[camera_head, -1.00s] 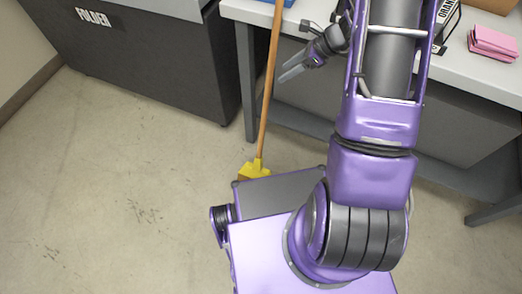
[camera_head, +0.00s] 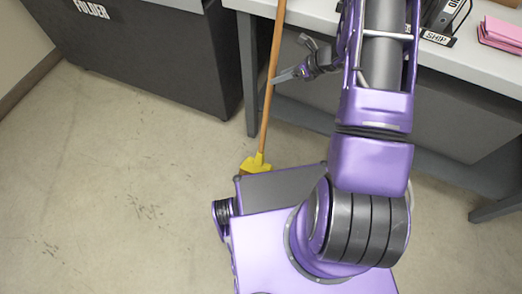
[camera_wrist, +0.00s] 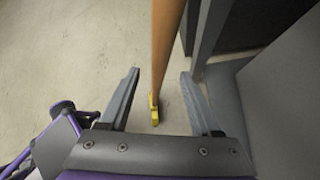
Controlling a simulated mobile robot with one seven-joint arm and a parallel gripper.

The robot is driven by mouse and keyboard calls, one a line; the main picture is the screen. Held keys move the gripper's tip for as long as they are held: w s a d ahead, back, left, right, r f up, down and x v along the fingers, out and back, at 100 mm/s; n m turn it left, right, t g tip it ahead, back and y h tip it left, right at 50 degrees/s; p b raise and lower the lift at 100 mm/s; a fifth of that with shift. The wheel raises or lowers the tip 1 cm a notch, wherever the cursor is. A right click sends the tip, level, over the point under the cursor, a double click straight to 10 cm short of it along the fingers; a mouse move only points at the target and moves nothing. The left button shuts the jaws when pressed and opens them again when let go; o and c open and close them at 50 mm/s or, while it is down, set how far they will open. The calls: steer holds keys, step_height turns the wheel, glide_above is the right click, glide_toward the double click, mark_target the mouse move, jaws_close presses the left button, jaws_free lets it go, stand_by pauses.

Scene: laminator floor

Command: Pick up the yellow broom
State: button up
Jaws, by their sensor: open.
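The yellow broom (camera_head: 257,165) stands upright with its yellow head on the floor and its long wooden handle (camera_head: 271,85) leaning against the table edge. My gripper (camera_head: 276,80) is open beside the handle at about mid-height. In the wrist view, the handle (camera_wrist: 166,45) runs between the two open fingers of my gripper (camera_wrist: 158,74), apart from both. The yellow head (camera_wrist: 154,108) shows far below, partly hidden by the handle. In the head view, my base hides part of the broom head.
A grey table (camera_head: 300,14) stands behind the broom, with a table leg (camera_head: 248,75) close beside the handle. A dark cabinet labelled FOLDER (camera_head: 150,50) is at the left. The floor (camera_head: 110,180) at left is clear.

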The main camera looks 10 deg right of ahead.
steer(key=b+x, duration=0.1)
steer(key=x, duration=0.4)
steer(key=shift+a, duration=0.15)
jaws_close()
steer(key=shift+w, duration=0.1)
